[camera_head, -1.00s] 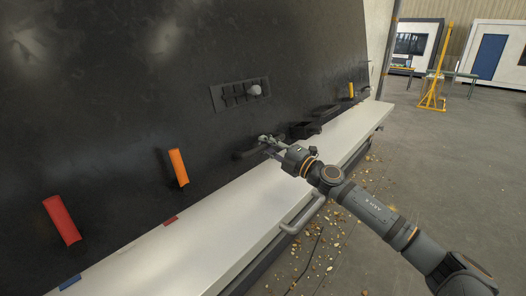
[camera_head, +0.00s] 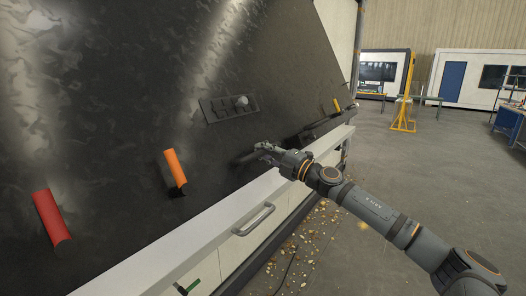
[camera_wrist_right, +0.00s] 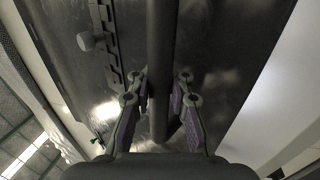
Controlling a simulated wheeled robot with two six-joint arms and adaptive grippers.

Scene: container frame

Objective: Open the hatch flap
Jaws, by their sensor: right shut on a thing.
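The hatch flap (camera_head: 110,110) is a large dark, shiny panel that fills the left of the head view. It leans out over the white ledge (camera_head: 190,245) below it. A dark bar handle (camera_head: 246,157) sits near its lower edge. My right gripper (camera_head: 265,150) is at this handle. In the right wrist view, the fingers of my right gripper (camera_wrist_right: 160,100) are shut on the dark bar (camera_wrist_right: 162,50), one on each side. My left gripper is not in view.
A red block (camera_head: 51,216), an orange block (camera_head: 175,168) and a slotted plate with a pale knob (camera_head: 241,102) are on the panel. A metal handle (camera_head: 253,220) sticks out of the white cabinet front. Debris (camera_head: 300,240) lies on the floor. Open floor is at the right.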

